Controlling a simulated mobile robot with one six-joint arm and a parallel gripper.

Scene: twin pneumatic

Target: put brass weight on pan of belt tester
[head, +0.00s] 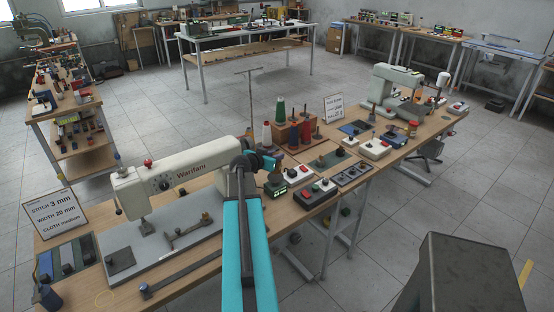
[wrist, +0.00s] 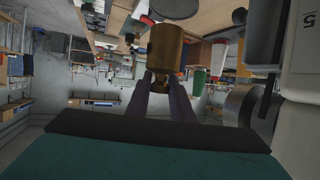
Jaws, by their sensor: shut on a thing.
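The brass weight (wrist: 165,47), a squat gold-brown cylinder with a narrow neck and knob, is in the middle of the wrist view. My gripper (wrist: 167,80) is shut on its knob end, one dark finger on each side. A dark round disc (wrist: 177,8) shows at the top edge of the wrist view, just beyond the weight; I cannot tell if it is the pan of the belt tester or how far off it is.
A white sewing machine (head: 185,176) stands left of my arm on the wooden bench. Thread cones (head: 280,122), a small unit with a green display (head: 292,174) and a button box (head: 316,194) crowd the bench to the right. A pale body (wrist: 302,112) is close at right in the wrist view.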

